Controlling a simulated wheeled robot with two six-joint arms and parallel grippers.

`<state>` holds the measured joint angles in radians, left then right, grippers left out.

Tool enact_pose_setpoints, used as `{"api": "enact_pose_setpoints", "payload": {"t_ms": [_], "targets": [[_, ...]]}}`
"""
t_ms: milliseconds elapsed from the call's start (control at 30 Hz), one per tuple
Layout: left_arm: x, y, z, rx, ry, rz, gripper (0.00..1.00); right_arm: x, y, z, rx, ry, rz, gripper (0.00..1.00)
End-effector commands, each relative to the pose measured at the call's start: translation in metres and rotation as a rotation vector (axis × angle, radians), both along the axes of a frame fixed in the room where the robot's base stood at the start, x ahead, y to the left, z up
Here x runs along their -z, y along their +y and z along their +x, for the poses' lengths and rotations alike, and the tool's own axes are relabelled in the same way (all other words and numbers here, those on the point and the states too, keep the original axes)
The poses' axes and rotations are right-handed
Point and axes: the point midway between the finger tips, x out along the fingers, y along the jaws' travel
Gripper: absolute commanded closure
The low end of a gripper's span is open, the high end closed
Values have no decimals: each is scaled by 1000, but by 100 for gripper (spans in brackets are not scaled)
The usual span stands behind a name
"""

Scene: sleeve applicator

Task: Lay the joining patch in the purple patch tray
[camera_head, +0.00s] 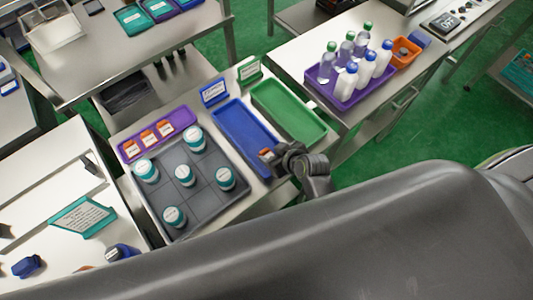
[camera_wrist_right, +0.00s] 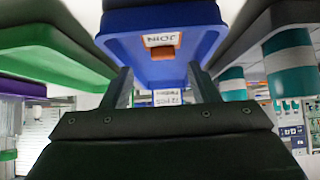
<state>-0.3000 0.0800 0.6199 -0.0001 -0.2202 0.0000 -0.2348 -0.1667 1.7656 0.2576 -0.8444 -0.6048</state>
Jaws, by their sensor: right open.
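The joining patch (camera_head: 267,154), small with orange and a white label, lies at the near end of the blue tray (camera_head: 232,122). In the right wrist view the patch (camera_wrist_right: 162,40) reads "JOIN" and shows against the blue tray, ahead of the fingers. My right gripper (camera_head: 284,157) is open and close beside the patch; its two fingers (camera_wrist_right: 161,85) stand apart with nothing clearly held between them. My left gripper is not in view.
A grey sectioned tray (camera_head: 205,208) with several teal-banded jars stands between the purple tray and my right arm. A green tray (camera_head: 290,112) lies empty right of the blue one. Small signs (camera_head: 214,92) stand behind. A purple crate of bottles (camera_head: 340,92) stands on the right table.

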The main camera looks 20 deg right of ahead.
Motion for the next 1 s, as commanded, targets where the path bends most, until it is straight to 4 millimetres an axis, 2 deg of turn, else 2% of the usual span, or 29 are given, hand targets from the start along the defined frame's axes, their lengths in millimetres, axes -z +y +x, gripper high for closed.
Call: {"api": "enact_pose_setpoints", "payload": {"t_ms": [200, 400, 733, 767, 1000], "targets": [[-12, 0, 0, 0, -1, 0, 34, 14, 10, 14, -1, 1, 1, 45], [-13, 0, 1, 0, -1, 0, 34, 27, 13, 25, 0, 0, 0, 45], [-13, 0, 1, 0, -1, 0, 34, 31, 14, 27, 1, 0, 0, 45], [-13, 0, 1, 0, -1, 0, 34, 31, 14, 27, 1, 0, 0, 47], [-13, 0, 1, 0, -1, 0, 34, 31, 14, 27, 1, 0, 0, 78]]}}
